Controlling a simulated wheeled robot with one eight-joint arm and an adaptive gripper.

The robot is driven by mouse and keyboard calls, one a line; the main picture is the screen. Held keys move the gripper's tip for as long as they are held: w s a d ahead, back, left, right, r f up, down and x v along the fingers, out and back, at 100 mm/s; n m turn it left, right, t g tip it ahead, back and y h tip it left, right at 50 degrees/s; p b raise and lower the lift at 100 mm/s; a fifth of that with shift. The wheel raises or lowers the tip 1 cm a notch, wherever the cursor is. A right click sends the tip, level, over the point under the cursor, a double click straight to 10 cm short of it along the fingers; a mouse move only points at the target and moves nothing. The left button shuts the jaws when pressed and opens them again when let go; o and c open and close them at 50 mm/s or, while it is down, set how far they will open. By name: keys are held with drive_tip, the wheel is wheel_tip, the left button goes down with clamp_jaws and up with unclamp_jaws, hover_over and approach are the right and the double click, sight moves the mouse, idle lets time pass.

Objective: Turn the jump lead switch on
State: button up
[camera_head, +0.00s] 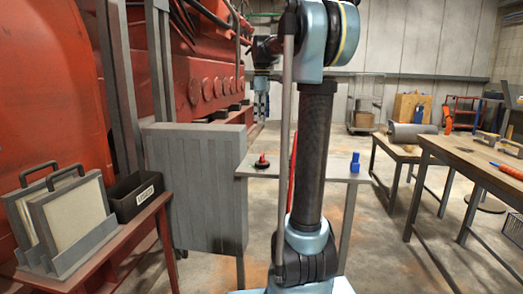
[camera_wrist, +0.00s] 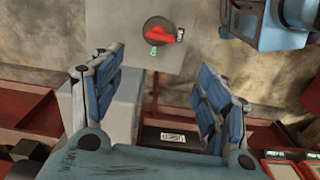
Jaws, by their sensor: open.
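The jump lead switch shows in the wrist view as a red knob (camera_wrist: 158,33) on a round dark base, set on a pale grey panel (camera_wrist: 115,20). A small green label (camera_wrist: 154,52) lies below the knob and a small dark-and-white label (camera_wrist: 180,35) to its right. The knob's long side seems to lie toward the right label. My gripper (camera_wrist: 160,75) is open and empty, its blue-padded fingers wide apart below the knob and not touching it.
A blue object (camera_head: 355,162) stands on the shelf's right side (camera_head: 330,176). A dark bin (camera_head: 133,195) and framed panels (camera_head: 70,215) sit on a red bench at left. A workbench with tools (camera_head: 470,155) is at right. Open floor lies between.

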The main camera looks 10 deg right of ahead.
sight(262, 154)
wheel_tip(262, 154, down, 17)
drive_tip(key=shift+f, duration=0.1)
idle(0.6)
drive_tip(key=shift+c, duration=0.5)
drive_tip(key=c, duration=1)
